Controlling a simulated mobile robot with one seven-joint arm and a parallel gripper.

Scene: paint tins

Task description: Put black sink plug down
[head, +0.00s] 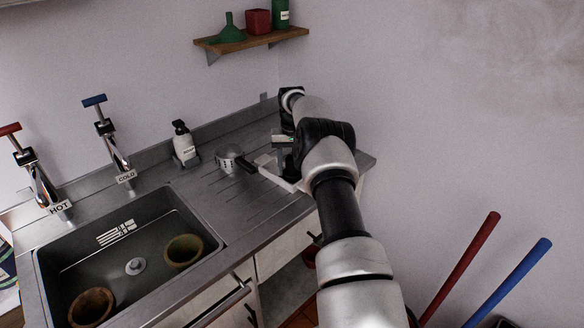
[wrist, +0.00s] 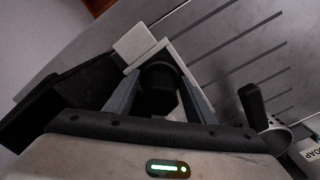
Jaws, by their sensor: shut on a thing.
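My gripper (wrist: 158,90) is shut on the black sink plug (wrist: 157,92), seen between its two grey fingers in the wrist view. In the head view my gripper (head: 279,167) is over the right end of the grey draining board (head: 215,205), and my own arm hides most of the plug. I cannot tell whether the plug touches the board. Pale white pieces (wrist: 135,45) show just beyond the fingers. The sink (head: 75,252), with its round drain (head: 135,266), lies to the left.
A metal strainer-like cup (head: 230,157) with a black handle stands close left of my gripper. A soap bottle (head: 184,143) is behind it. Two pots, one brown (head: 92,307) and one olive (head: 184,250), are in the sink. The ribbed board's front is clear.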

